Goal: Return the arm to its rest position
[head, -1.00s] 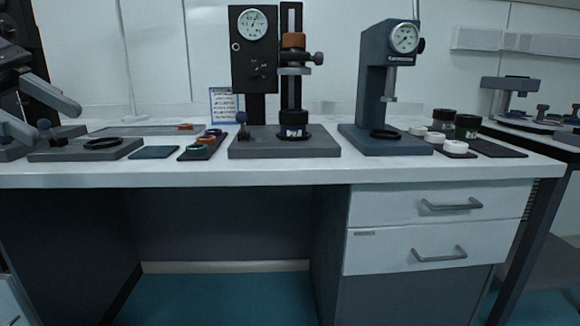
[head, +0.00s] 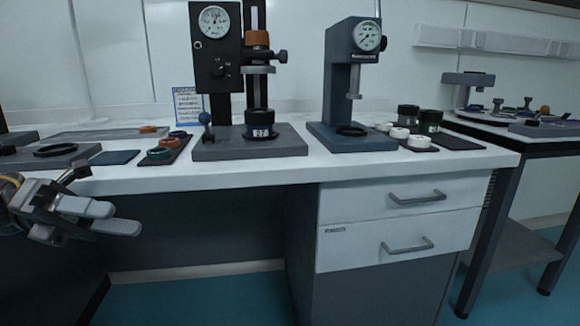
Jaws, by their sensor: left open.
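My left gripper (head: 112,218) is at the left edge of the head view, in front of the white bench (head: 300,172) and a little below its top edge. Its grey fingers point right and it is open, with nothing seen between them. It appears clear of the bench, though the exact gap cannot be told. My right gripper is not in view.
On the bench stand a black dial gauge stand (head: 217,70) and a blue-grey gauge press (head: 340,90). A dark tray with coloured rings (head: 163,150) and several small jars (head: 408,118) sit nearby. Drawers (head: 400,205) are below. A second table (head: 530,135) stands at right.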

